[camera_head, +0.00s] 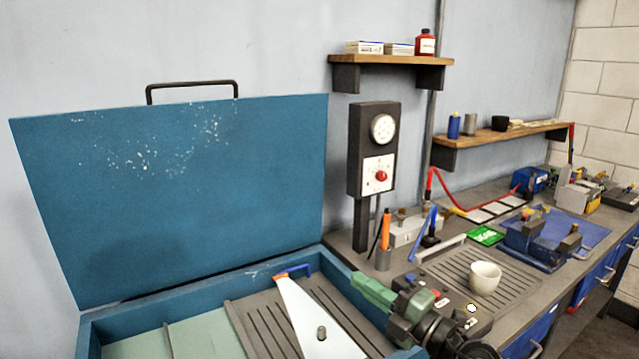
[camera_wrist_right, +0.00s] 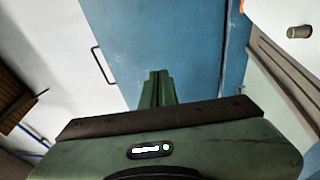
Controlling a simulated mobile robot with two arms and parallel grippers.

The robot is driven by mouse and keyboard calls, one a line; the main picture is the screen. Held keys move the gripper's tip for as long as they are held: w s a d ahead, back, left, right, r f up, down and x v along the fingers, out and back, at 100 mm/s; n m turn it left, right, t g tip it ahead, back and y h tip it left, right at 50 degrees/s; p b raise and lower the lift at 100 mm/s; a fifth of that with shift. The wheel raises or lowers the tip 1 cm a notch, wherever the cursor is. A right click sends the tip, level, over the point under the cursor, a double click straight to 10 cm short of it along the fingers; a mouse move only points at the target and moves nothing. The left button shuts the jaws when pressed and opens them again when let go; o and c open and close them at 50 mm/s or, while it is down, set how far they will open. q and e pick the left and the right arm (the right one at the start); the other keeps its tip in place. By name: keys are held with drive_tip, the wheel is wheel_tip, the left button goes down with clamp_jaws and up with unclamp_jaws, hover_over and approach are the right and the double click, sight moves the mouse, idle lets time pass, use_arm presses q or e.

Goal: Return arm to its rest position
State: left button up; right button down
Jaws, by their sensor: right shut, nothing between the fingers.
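My right gripper (camera_head: 358,282) shows in the head view at the lower middle, its green fingers pointing left over the right wall of the open blue chest (camera_head: 100,322). The fingers are together with nothing between them, and they also show shut in the right wrist view (camera_wrist_right: 158,74). The dark wrist behind them covers part of the bench front. My left gripper is in neither view.
The chest's blue lid (camera_head: 190,190) stands open. A white tapered plate (camera_head: 312,318) with a knob lies inside. On the bench, right of my gripper, a white cup (camera_head: 485,278) stands on a ribbed grey tray (camera_head: 455,268).

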drive_tip(key=s+d+f+m+t+h, duration=0.1)
drive_tip(key=s+d+m+t+h, duration=0.15)
drive_tip(key=d+m+h, duration=0.5)
drive_tip(key=s+d+f+m+t+h, duration=0.2)
drive_tip(key=m+t+h, duration=0.25)
drive_tip(key=m, duration=0.55)
drive_tip(key=s+d+f+m+g+h, duration=0.2)
drive_tip(key=s+d+f+m+g, duration=0.15)
drive_tip(key=f, duration=0.35)
drive_tip(key=s+d+f+m+g+h, duration=0.3)
drive_tip(key=s+f+g, duration=0.15)
drive_tip(key=f, duration=0.25)
drive_tip(key=s+a+f+g+y, duration=0.1)
drive_tip(key=s+f+g, duration=0.25)
drive_tip(key=s, duration=0.45)
drive_tip(key=s+a+f+m+g+y, duration=0.1)
drive_tip(key=s+a+f+g, duration=0.2)
drive_tip(key=s, duration=0.5)
drive_tip(key=s+f+g+y, duration=0.1)
drive_tip(key=s+f+g, duration=0.2)
drive_tip(key=s+f, duration=0.35)
wheel_tip(320, 180, down, 24)
drive_tip(key=s+g, duration=0.1)
drive_tip(key=s, duration=0.1)
drive_tip(key=s+d+f+g, duration=0.1)
drive_tip(key=s+d+f, duration=0.1)
drive_tip(key=s+f, duration=1.5)
drive_tip(key=shift+d, duration=0.35)
